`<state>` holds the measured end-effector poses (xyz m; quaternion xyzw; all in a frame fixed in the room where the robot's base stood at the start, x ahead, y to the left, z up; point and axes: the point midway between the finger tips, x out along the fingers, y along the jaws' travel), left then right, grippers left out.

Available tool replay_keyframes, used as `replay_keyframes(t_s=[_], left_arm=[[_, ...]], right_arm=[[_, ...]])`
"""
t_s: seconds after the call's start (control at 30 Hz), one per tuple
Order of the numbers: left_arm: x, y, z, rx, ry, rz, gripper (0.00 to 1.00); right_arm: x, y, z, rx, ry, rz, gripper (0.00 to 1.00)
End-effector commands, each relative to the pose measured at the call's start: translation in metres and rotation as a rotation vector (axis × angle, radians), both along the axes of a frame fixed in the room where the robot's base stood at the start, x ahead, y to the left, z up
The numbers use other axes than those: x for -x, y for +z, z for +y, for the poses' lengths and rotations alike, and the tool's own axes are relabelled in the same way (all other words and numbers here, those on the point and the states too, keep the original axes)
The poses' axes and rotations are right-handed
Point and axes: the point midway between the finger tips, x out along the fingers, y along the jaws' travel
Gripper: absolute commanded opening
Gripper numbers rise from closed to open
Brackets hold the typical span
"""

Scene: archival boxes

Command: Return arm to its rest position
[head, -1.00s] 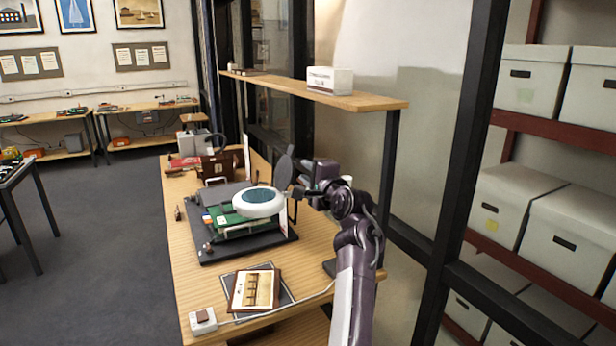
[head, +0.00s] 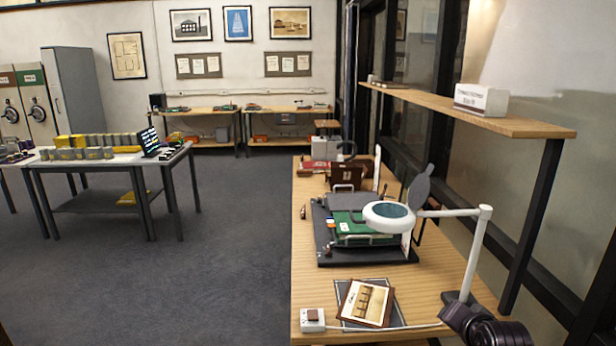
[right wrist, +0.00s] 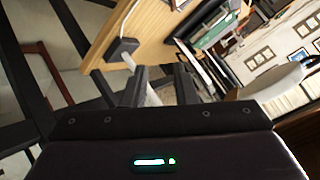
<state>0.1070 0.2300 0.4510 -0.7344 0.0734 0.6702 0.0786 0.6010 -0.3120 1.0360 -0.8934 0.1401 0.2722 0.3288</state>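My right arm (head: 485,328) shows only as a dark purple piece at the bottom right corner of the head view, beside the lamp base. In the right wrist view, my right gripper (right wrist: 160,80) has two dark fingers with a gap between them and nothing held. The bench (head: 446,262) lies beyond the fingers, and its wooden edge also shows in the right wrist view (right wrist: 125,20). My left gripper is not in the head view.
A magnifier lamp (head: 480,250) stands on the bench over a black stand with a green board (head: 350,225). A photograph (head: 366,303) and a small switch box (head: 312,320) lie in front. A shelf (head: 470,110) overhangs on the right. The floor (head: 230,250) left of the bench is clear.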

Motion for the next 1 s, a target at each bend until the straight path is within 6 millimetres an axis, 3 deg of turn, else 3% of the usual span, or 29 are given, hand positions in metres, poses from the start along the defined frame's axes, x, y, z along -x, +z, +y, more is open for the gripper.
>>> replay_keyframes(t_s=[0.03, 0.1, 0.2, 0.5, 0.8, 1.0], left_arm=[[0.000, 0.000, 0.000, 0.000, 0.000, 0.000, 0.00], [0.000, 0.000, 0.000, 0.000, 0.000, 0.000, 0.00], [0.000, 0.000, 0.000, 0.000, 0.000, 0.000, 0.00], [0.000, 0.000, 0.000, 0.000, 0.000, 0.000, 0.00], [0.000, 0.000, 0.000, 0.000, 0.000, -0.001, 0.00], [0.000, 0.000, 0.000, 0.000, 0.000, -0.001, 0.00]], right_arm=[[0.029, -0.022, 0.011, 0.084, 0.062, 0.081, 0.25], [0.066, -0.044, 0.027, 0.188, 0.159, 0.183, 0.25], [0.112, -0.067, 0.048, 0.290, 0.287, 0.299, 0.25], [0.206, -0.095, 0.089, 0.422, 0.565, 0.497, 0.25], [0.281, -0.103, 0.118, 0.469, 0.797, 0.627, 0.25], [0.266, -0.151, 0.119, 0.464, 0.798, 0.641, 0.25]])
